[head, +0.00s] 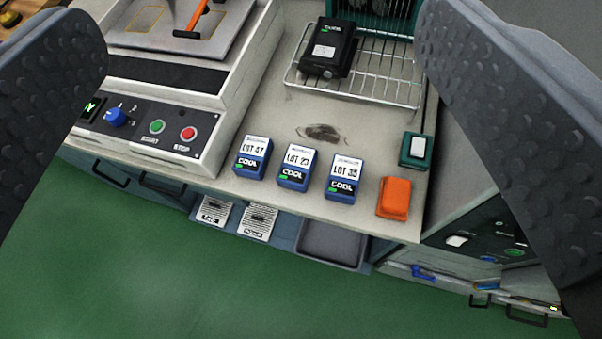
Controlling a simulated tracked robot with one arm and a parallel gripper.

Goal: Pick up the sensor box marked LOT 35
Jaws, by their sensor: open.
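The sensor box marked LOT 35 (343,178) is a small blue box with a white label and a dark COOL panel with a green mark. It stands at the right end of a row of three on the bench top (250,205). The LOT 23 box (297,168) is in the middle and the LOT 47 box (252,158) is at the left, with small gaps between them. My gripper (285,110) is open, its two dark textured fingers at the left and right picture edges. Nothing is held between them, and the boxes show beyond, between the fingers.
An orange block (395,198) and a green-and-white box (416,151) stand right of LOT 35. A wire rack (385,84) with a black device (328,48) is behind. A machine with START and STOP buttons (170,136) is at the left. A grey tray (332,246) lies below the bench edge.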

